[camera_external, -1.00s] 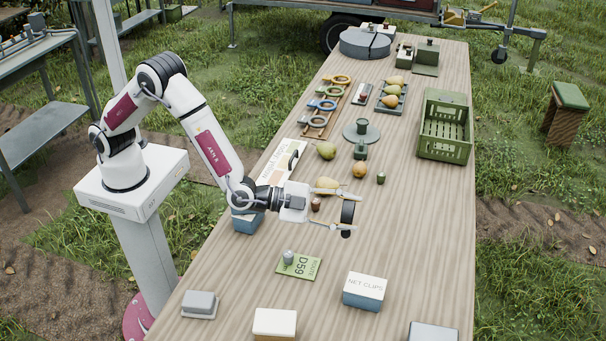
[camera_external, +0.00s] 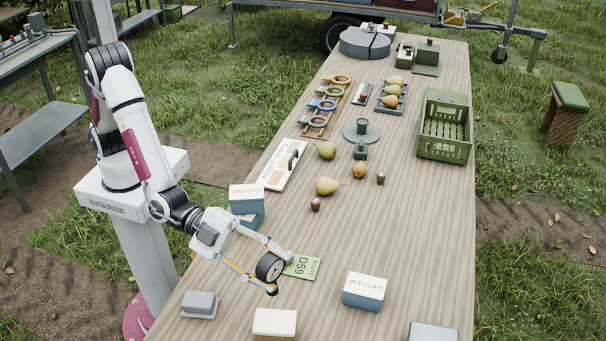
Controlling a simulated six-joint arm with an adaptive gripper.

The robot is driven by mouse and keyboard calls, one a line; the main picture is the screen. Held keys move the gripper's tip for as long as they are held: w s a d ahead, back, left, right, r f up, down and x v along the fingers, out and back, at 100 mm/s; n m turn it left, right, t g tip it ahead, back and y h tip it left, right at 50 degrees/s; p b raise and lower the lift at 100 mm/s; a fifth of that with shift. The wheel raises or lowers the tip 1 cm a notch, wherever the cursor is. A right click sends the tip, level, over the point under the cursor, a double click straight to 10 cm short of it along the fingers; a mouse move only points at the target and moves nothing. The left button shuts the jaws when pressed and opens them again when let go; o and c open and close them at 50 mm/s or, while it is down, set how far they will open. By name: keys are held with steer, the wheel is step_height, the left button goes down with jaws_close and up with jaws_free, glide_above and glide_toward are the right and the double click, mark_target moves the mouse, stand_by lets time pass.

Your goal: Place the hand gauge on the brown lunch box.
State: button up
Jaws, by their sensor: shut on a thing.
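My gripper (camera_external: 280,274) is shut on the hand gauge (camera_external: 268,267), a round thing with a dark rim and a pale face. It holds the gauge tilted on its edge over the near left part of the table, in front of the green D59 route card (camera_external: 303,267). A box with a cream lid and a brown lower side (camera_external: 274,324) stands at the near edge, below the gauge in the picture and apart from it; it looks like the brown lunch box. Its lower part is cut off by the frame.
A grey box (camera_external: 200,304) stands left of the brown one. A NET CLIPS box (camera_external: 364,290) and another grey-lidded box (camera_external: 433,332) stand to the right. A TREX TIES box (camera_external: 246,203) is behind the gripper. Pears and a green crate (camera_external: 444,125) are farther back.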

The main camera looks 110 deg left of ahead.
steer(key=shift+f, duration=0.35)
steer(key=shift+f, duration=3.15)
steer(key=shift+f, duration=0.1)
steer(key=shift+f, duration=1.75)
steer(key=shift+f, duration=0.15)
steer(key=o, duration=1.2)
steer(key=shift+c, duration=0.2)
